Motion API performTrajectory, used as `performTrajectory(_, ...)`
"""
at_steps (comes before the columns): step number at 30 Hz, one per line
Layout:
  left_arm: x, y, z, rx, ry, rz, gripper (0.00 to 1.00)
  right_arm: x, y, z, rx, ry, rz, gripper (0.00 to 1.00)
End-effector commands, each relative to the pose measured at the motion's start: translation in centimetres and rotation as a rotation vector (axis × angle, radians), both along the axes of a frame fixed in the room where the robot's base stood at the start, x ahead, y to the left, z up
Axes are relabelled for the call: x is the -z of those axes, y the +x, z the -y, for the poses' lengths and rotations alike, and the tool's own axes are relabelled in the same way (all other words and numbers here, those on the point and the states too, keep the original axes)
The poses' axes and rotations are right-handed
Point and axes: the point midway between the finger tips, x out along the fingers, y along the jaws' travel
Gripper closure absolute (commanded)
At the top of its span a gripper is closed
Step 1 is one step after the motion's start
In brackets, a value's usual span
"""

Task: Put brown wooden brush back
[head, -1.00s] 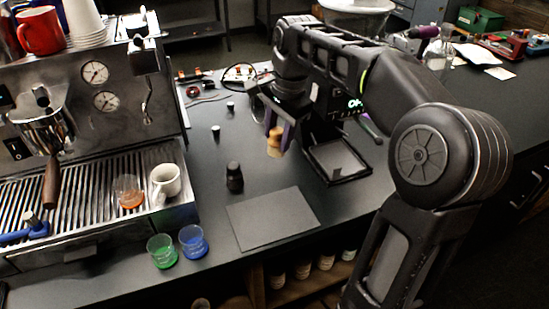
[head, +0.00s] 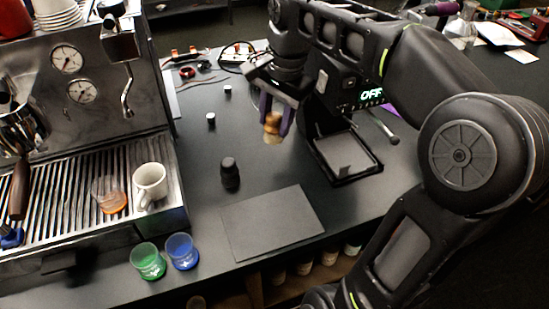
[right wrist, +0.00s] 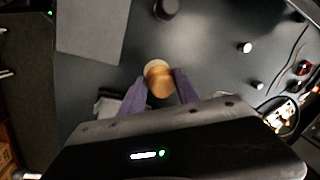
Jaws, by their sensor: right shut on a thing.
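The brown wooden brush (head: 272,126) has a tan wooden handle and a paler lower end. My right gripper (head: 276,120) is shut on it and holds it upright above the dark counter. In the right wrist view the brush (right wrist: 158,77) shows end-on between the purple fingers of the right gripper (right wrist: 160,88). A grey mat (head: 272,222) lies on the counter in front of the brush, and a small black cylinder (head: 230,174) stands to its left. My left gripper is not in view.
The espresso machine (head: 90,140) fills the left side, with a white cup (head: 150,185) and an amber glass (head: 108,195) on its tray. Green (head: 148,262) and blue (head: 182,251) glasses stand near the front edge.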

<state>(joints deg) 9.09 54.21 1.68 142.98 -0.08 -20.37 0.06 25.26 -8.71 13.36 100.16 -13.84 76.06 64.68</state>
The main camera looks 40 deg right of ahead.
Motion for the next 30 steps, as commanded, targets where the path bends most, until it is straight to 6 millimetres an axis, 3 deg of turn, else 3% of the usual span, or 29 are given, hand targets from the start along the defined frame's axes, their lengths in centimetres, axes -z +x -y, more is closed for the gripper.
performTrajectory(9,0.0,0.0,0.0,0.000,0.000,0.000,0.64,5.1,-0.1,0.0,0.001,0.000,-0.002,1.00)
performTrajectory(20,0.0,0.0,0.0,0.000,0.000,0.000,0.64,5.6,0.0,0.0,0.000,0.000,-0.001,1.00)
performTrajectory(30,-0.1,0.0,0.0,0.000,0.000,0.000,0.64,9.1,0.0,0.0,0.001,0.001,0.000,1.00)
